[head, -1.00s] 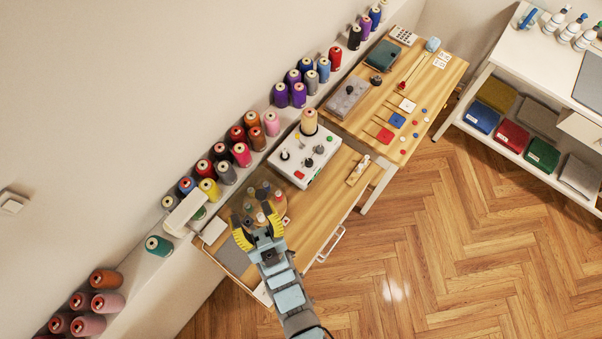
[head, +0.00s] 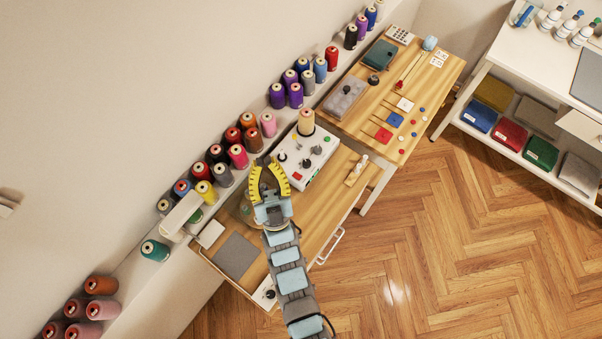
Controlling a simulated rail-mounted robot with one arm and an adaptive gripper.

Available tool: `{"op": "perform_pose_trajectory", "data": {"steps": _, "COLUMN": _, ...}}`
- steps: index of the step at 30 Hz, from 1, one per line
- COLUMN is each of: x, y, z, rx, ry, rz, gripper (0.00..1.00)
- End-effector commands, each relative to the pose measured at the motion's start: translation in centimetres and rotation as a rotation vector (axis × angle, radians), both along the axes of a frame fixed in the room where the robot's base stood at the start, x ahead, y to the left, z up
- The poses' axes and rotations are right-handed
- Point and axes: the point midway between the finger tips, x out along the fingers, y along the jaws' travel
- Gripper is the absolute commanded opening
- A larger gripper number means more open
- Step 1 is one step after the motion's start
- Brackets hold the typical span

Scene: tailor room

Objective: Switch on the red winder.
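A white control box (head: 320,147) with dark knobs and small green and red controls stands on the near wooden table, with a cream thread cone (head: 306,122) at its back. A red button (head: 297,177) shows near its front-left corner. I cannot tell which control the task calls the red winder. My gripper (head: 265,160), with yellow fingers, is just left of the box, above the table. Its fingers look apart at the tips, and nothing shows between them. The gripper and arm hide part of the table and the round wooden stand beneath.
Coloured thread cones (head: 238,156) line the wall ledge behind the table. A white arm-like fixture (head: 181,213) and a grey mat (head: 236,256) are at the left. A small white box with a black knob (head: 269,293) is at the front edge. The second table (head: 415,105) is at the upper right.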

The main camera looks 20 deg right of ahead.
Motion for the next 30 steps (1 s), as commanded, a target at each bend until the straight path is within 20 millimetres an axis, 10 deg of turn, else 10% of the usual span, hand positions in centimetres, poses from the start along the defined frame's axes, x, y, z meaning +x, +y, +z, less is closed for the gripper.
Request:
{"op": "perform_pose_trajectory", "data": {"steps": 12, "x": 9.4, "y": -8.3, "z": -6.4, "rx": 0.073, "ry": 0.380, "rz": -0.147, "gripper": 0.00}}
{"op": "perform_pose_trajectory", "data": {"steps": 30, "x": 16.8, "y": -16.2, "z": -16.6, "rx": 0.130, "ry": 0.909, "rz": -0.155, "gripper": 0.00}}
